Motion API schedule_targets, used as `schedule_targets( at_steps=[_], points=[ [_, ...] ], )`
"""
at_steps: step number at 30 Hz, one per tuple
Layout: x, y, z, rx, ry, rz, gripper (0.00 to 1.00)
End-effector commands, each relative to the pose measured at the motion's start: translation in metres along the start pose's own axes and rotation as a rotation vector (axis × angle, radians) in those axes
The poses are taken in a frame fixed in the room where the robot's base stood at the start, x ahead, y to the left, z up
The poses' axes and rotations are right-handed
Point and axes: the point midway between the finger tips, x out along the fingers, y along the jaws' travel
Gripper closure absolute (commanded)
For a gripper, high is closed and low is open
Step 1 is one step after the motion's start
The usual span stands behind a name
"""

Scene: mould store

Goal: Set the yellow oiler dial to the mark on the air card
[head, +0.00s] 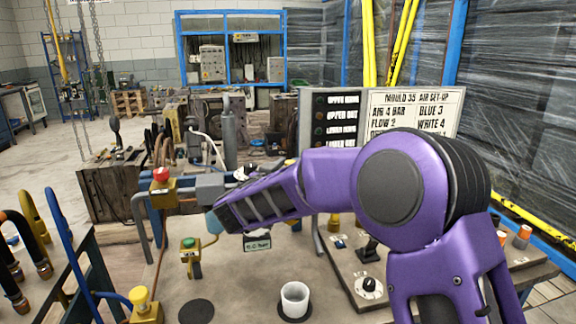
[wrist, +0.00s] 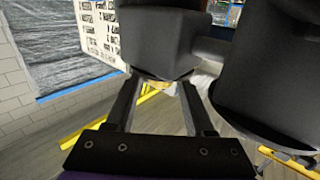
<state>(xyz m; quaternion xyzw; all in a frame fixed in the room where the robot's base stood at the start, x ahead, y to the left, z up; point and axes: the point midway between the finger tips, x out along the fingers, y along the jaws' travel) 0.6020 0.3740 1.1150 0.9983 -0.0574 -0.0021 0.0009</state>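The air card (head: 420,105) is a white board behind my arm. It reads "MOULD 35 AIR SET-UP", AIR 4 BAR, FLOW 2, BLUE 3, WHITE 4; my purple arm hides its lower lines. It also shows tilted at the upper left of the wrist view (wrist: 97,28). I cannot make out a yellow oiler dial for sure; my arm covers much of the bench right of centre. My gripper (wrist: 161,84) has its two dark fingers apart, with nothing held between them. In the head view I cannot make out the fingers.
A white cup (head: 295,299) stands on the bench front. A control panel (head: 345,262) with a lever and a black knob (head: 369,287) lies right.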

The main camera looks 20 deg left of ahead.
Motion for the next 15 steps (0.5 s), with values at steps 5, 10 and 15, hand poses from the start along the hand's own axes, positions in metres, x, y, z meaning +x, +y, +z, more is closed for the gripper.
schedule_targets(
  at_steps=[5, 10, 15],
  points=[
    [-0.001, -0.001, -0.001, 0.001, 0.002, -0.001, 0.32],
    [-0.001, -0.001, -0.002, 0.002, 0.003, -0.002, 0.32],
    [-0.015, -0.002, -0.003, 0.001, 0.004, -0.004, 0.32]
  ],
)
